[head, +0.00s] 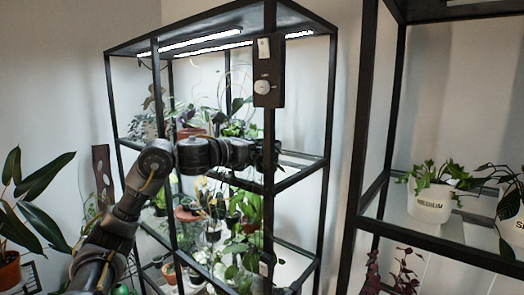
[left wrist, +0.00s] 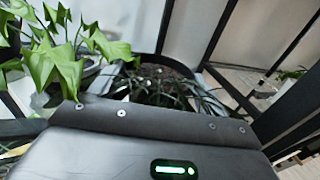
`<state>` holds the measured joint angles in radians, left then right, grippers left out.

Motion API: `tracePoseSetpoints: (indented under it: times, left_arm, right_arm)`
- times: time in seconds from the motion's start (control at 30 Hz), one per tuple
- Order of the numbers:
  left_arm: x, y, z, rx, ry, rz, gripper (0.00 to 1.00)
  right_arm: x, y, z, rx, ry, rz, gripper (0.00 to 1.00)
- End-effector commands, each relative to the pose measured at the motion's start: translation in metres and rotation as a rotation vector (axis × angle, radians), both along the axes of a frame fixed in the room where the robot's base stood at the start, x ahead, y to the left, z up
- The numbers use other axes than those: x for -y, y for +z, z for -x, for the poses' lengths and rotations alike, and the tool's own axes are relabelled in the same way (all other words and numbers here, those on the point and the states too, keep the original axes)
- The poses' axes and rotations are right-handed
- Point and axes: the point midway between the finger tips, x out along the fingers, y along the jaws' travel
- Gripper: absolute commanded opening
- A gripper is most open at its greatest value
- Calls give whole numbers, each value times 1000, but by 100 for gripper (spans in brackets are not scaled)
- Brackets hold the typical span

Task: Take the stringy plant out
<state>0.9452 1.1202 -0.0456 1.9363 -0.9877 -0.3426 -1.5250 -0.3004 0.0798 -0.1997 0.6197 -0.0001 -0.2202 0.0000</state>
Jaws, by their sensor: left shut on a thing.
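The stringy plant (left wrist: 200,98), with narrow dark drooping leaves, is in the left wrist view. Its dark round pot with brown soil (left wrist: 165,72) is right beyond my gripper body. My left gripper (head: 268,155) reaches to the glass-and-black-frame cabinet at its middle shelf, by the front post. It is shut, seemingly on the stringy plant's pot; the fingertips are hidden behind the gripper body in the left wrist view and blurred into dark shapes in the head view. My right gripper is not in view.
A broad-leaved green plant (left wrist: 65,60) stands close left of the pot. The cabinet's black post (head: 269,200) and shelf edge (head: 298,177) are near my gripper. More plants fill the shelves. A second rack at right holds a white pot marked MEDIUM (head: 430,203).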

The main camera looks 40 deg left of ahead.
Motion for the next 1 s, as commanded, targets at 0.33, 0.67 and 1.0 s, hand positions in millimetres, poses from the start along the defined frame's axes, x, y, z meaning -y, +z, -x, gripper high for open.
tracePoseSetpoints:
  times: [0.33, 0.67, 1.0]
  left_arm:
    - [0, 53, 1, 8, 0, 0, 48]
    - [0, 91, 0, 4, 0, 2, 48]
    - [0, 97, -1, 2, 0, 0, 48]
  right_arm:
    - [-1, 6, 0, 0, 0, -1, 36]
    - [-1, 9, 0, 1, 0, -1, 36]
    - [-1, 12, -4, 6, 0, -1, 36]
